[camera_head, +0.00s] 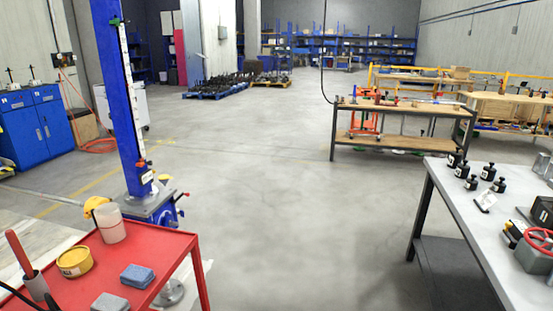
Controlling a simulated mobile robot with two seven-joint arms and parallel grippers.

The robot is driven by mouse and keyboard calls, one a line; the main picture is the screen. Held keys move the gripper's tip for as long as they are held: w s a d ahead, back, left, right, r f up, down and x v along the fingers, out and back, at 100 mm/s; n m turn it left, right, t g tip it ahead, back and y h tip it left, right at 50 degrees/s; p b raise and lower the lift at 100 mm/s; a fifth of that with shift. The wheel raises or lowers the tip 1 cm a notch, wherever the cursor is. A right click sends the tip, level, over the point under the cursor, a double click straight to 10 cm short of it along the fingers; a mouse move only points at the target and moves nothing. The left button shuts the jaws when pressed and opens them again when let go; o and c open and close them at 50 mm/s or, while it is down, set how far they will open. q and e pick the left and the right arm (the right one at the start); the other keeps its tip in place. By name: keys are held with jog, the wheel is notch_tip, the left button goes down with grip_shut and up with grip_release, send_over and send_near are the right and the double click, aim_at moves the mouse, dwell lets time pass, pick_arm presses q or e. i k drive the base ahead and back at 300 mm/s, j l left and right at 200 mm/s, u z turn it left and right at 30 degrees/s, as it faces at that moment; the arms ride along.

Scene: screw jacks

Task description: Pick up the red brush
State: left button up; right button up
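A red handle (19,252), which looks like that of the red brush, sticks up at a tilt at the lower left. The cup stands on a red cart top (172,246) at the cart's left side.
On the red cart are a yellow tin (74,261), a whitish cup (109,223), a blue sponge-like block (137,276) and a grey block (110,302). A blue screw-jack column (120,110) stands behind it. A grey table (480,230) is at right; open floor lies between.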

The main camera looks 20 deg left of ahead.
aim_at(12, 236)
jog(key=i+u, duration=0.25)
jog(key=u, duration=0.15)
jog(key=i+l+u, duration=0.1)
jog(key=u, duration=0.35)
jog(key=i+l+u, duration=0.2)
jog(key=u, duration=0.2)
jog(key=i+l+u, duration=0.1)
jog(key=u, duration=0.4)
jog(key=i+l+u, duration=0.2)
jog(key=u, duration=0.3)
jog(key=i+l+u, duration=0.15)
jog(key=u, duration=0.35)
jog(key=l+u, duration=0.35)
jog(key=u, duration=0.15)
jog(key=l+u, duration=0.3)
jog(key=u, duration=0.2)
